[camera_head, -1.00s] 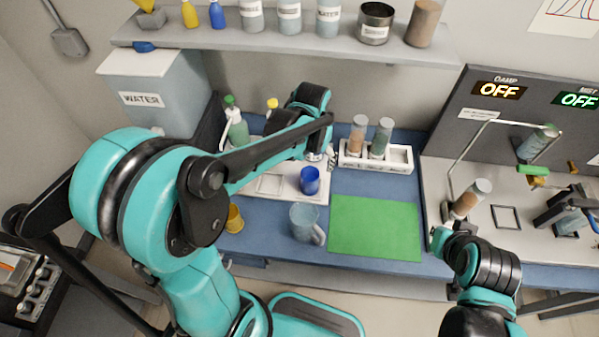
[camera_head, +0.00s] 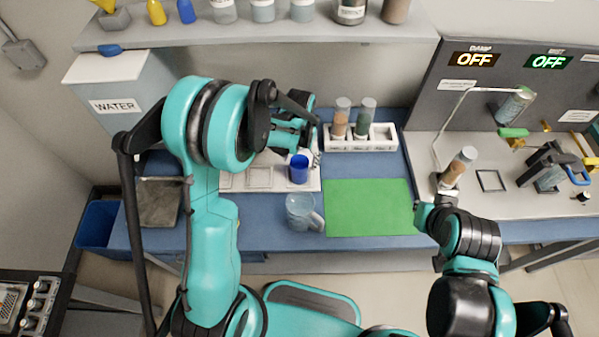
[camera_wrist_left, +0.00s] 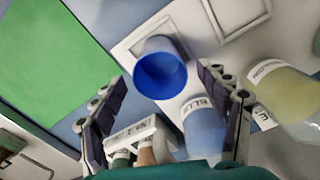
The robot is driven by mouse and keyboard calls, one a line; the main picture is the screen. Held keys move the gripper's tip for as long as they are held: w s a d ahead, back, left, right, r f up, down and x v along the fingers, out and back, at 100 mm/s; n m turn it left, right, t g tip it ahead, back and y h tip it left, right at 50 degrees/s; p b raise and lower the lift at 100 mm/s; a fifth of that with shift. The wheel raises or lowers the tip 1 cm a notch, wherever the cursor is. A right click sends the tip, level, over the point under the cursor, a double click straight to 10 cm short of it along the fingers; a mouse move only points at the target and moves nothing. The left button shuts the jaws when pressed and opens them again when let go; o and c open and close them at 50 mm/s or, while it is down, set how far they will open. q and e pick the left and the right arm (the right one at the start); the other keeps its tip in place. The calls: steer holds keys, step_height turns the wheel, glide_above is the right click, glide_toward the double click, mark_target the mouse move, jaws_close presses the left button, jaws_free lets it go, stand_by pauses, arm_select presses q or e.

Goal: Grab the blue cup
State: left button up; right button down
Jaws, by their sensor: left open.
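The blue cup (camera_head: 298,169) stands on a white board with square outlines, on the blue-topped bench. In the left wrist view the blue cup (camera_wrist_left: 161,72) shows its open mouth, ahead of and between my fingers. My left gripper (camera_head: 314,156) is just beside and above the cup in the head view, partly hidden by its own arm. In the left wrist view my left gripper (camera_wrist_left: 162,82) is open, with its fingers apart on either side and no visible grip on the cup. My right gripper (camera_head: 430,212) is at the bench's right part, away from the cup; its jaws are unclear.
A clear mug (camera_head: 303,212) stands in front of the cup, and a green mat (camera_head: 368,208) lies to its right. A white rack (camera_head: 384,137) with two vials stands behind.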

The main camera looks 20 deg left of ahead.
arm_select(q)
steer(key=shift+f, duration=0.1)
steer(key=c, duration=1.7)
jaws_close()
